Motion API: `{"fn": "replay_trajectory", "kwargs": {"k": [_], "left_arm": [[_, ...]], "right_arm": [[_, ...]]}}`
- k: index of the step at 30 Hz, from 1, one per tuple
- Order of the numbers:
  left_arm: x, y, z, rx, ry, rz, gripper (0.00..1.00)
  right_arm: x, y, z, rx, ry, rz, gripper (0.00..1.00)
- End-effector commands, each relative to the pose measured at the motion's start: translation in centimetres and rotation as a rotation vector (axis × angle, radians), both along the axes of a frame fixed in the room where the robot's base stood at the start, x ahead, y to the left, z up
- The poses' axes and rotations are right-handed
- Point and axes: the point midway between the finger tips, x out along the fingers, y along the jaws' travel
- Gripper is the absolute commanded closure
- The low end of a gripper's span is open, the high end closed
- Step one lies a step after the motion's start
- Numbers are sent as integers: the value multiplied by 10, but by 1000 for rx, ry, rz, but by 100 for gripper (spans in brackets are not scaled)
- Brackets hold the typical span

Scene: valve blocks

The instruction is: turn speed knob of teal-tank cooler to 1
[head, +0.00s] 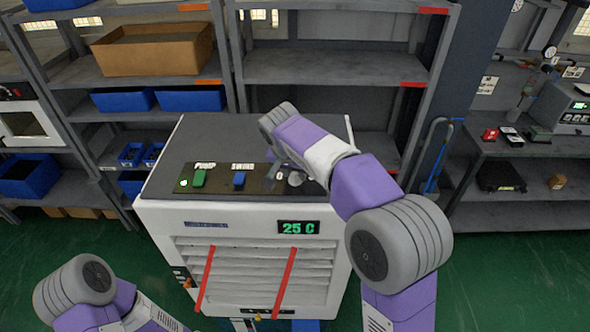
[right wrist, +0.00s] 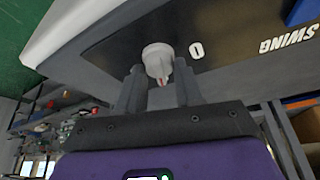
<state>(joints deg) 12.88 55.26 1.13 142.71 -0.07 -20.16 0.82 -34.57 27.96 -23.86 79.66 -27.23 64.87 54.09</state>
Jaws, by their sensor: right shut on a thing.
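The white cooler (head: 160,222) with a grey top stands in the middle of the head view. Its dark control panel (head: 217,180) carries a green PUMP switch (head: 199,178), a blue SWING switch (head: 239,180) and a light grey knob (head: 295,179) at the right end. My right gripper (right wrist: 160,84) is shut on the knob (right wrist: 156,58), one finger on each side. The knob has a small red mark on its gripper-side edge, and a white 0 is printed beside it. I cannot read other numbers. No teal tank shows clearly. My left arm shows at lower left, its gripper out of view.
The display (head: 298,227) reads 25 C. Two red ribbons hang over the front louvres (head: 250,272). Grey shelves (head: 335,65) with boxes stand behind, and a bench (head: 530,147) with devices stands at right. Green floor is free on both sides.

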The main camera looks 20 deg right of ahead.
Motion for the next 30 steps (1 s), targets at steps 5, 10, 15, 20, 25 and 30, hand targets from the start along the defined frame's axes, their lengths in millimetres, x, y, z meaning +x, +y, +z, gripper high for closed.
{"fn": "replay_trajectory", "kwargs": {"k": [5,10,15,20,25,30], "left_arm": [[0,0,1,0,0,0,100],[0,0,1,0,0,0,100],[0,0,1,0,0,0,100],[0,0,1,0,0,0,100],[0,0,1,0,0,0,100],[0,0,1,0,0,0,100]], "right_arm": [[0,1,0,0,0,-58,95],[0,1,0,2,0,-84,95],[0,1,0,1,1,-90,95],[0,1,0,1,0,-88,95],[0,1,0,2,1,-88,51],[0,1,0,1,0,-88,41]]}}
